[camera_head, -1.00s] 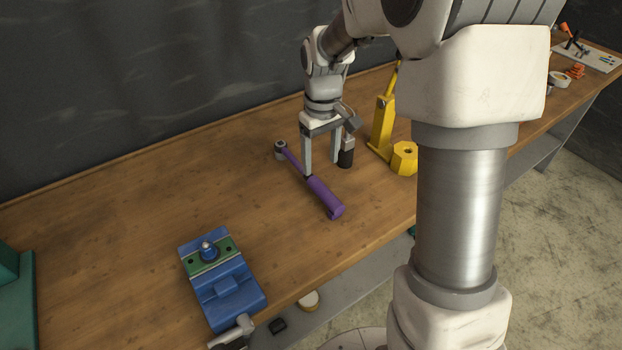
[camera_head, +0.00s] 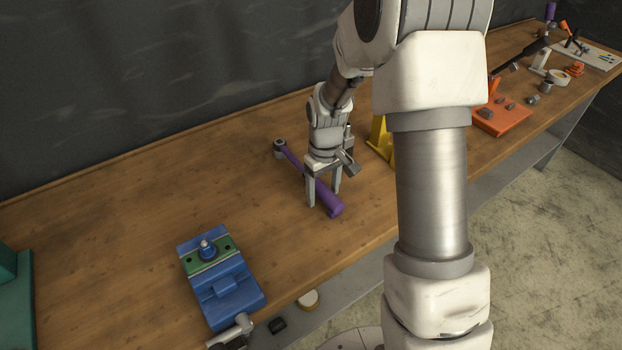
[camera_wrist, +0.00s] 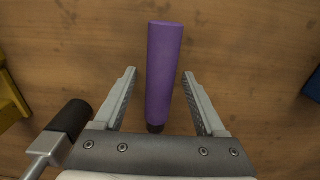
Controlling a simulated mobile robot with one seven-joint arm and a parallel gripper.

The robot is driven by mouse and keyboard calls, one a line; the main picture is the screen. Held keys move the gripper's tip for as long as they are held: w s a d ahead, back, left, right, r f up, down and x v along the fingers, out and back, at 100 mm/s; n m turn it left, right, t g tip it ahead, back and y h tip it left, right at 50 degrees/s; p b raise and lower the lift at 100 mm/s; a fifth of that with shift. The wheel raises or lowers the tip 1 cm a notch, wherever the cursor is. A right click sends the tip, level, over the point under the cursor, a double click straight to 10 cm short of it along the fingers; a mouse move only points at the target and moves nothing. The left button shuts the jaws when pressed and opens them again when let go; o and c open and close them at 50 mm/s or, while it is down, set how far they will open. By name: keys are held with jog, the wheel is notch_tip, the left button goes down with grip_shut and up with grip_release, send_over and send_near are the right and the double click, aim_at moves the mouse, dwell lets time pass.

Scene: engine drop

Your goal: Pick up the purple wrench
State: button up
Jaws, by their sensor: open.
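The purple wrench (camera_head: 327,199) lies on the wooden bench, its round head at the upper left and its thick purple handle toward the bench's front edge. My gripper (camera_head: 323,200) is over the handle, pointing down, with its fingers apart. In the wrist view the purple handle (camera_wrist: 164,75) runs between the two open fingers of my gripper (camera_wrist: 159,75), with a gap on each side. The handle's lower end in that view passes under the gripper body. The middle of the wrench is partly hidden by my gripper in the head view.
A blue vise (camera_head: 222,280) stands at the front left. A yellow tool (camera_head: 381,140) stands right of my gripper, partly hidden by my arm. An orange tray (camera_head: 501,120) with small parts lies farther right. The bench (camera_head: 130,210) left of the wrench is clear.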

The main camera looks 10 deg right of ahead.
grip_shut()
jog(key=shift+r, duration=0.15)
dwell(0.4)
